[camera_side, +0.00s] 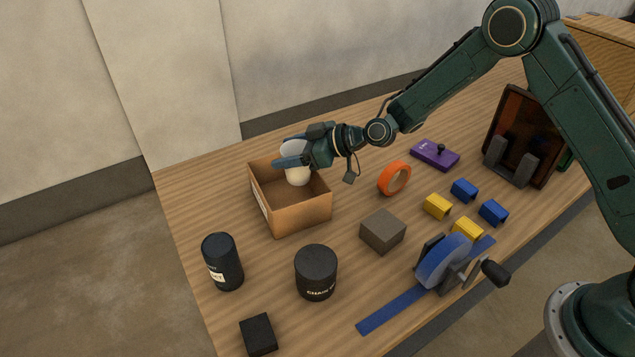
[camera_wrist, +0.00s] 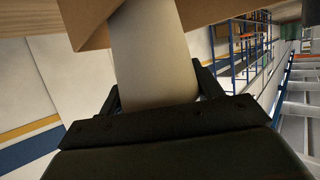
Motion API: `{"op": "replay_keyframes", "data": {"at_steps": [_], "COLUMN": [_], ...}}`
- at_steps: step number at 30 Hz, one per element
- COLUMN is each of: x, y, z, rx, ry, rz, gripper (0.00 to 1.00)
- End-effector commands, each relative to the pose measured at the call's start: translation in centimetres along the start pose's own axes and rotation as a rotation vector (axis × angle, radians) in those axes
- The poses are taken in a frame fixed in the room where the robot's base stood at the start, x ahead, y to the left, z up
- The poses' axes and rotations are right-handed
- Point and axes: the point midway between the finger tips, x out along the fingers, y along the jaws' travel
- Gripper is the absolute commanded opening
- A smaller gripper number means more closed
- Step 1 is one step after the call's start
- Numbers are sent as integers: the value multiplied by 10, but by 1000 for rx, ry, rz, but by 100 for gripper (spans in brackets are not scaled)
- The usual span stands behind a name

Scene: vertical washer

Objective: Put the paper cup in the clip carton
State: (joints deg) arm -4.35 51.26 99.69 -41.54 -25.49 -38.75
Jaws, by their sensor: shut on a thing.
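The white paper cup (camera_side: 297,175) is held by my gripper (camera_side: 291,161) at the open brown cardboard carton (camera_side: 303,214) on the left of the table.
A black canister (camera_side: 222,262), a black round tub (camera_side: 316,272), a grey block (camera_side: 382,231) and an orange tape ring (camera_side: 394,178) stand near the carton. Blue and yellow clips (camera_side: 437,206), a blue wheel device (camera_side: 443,262) and a purple box (camera_side: 435,155) lie to the right.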

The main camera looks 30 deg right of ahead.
Motion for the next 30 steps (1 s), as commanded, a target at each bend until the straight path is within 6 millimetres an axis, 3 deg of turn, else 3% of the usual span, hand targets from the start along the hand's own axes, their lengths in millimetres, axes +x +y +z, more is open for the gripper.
{"op": "replay_keyframes", "data": {"at_steps": [10,30], "x": [13,17], "y": [0,0], "z": [33,42], "rx": [2,1], "ry": [-2,-1], "rz": [-1,0], "gripper": [44,44]}}
